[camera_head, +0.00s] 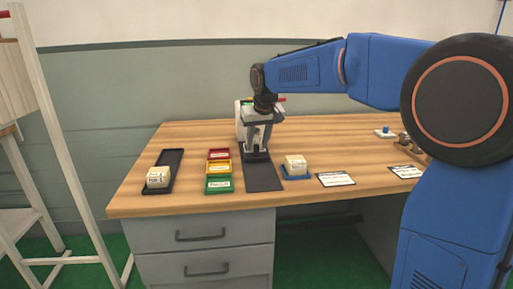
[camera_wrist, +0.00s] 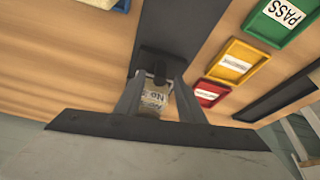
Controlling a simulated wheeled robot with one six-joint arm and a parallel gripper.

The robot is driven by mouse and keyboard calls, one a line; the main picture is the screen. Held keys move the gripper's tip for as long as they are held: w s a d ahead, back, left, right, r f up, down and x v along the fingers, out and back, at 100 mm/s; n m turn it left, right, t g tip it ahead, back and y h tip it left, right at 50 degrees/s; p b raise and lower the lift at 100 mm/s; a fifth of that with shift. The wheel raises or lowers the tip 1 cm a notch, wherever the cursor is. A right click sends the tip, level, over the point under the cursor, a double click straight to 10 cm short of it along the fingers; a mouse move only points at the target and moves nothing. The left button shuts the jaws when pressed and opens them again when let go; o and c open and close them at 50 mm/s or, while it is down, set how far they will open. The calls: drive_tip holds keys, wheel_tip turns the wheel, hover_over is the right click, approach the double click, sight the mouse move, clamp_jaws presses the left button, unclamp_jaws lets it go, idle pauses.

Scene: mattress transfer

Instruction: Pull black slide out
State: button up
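The black slide (camera_head: 263,178) is a long dark strip lying on the wooden desk, running from under my gripper to the front edge. It also shows in the wrist view (camera_wrist: 183,25). A raised black block with a narrow upright knob (camera_wrist: 158,72) is at its far end. My gripper (camera_head: 256,148) points down over that end. In the wrist view my gripper's fingers (camera_wrist: 158,88) stand apart on either side of the knob; contact is not clear. A white labelled piece (camera_wrist: 153,103) shows between the fingers. A white box (camera_head: 240,120) behind is partly hidden by my gripper.
Left of the slide are red (camera_head: 219,154), yellow (camera_head: 218,168) and green (camera_head: 218,185) trays, then a black tray (camera_head: 174,160) with a labelled block (camera_head: 158,177). Right are a blue tray (camera_head: 297,177) with a block (camera_head: 296,164) and white cards (camera_head: 337,179).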

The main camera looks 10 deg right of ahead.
drive_tip(key=shift+x, duration=1.35)
clamp_jaws()
drive_tip(key=s, duration=1.3)
drive_tip(key=shift+r, duration=0.1)
drive_tip(key=shift+s, duration=0.45)
unclamp_jaws()
drive_tip(key=shift+s, duration=0.1)
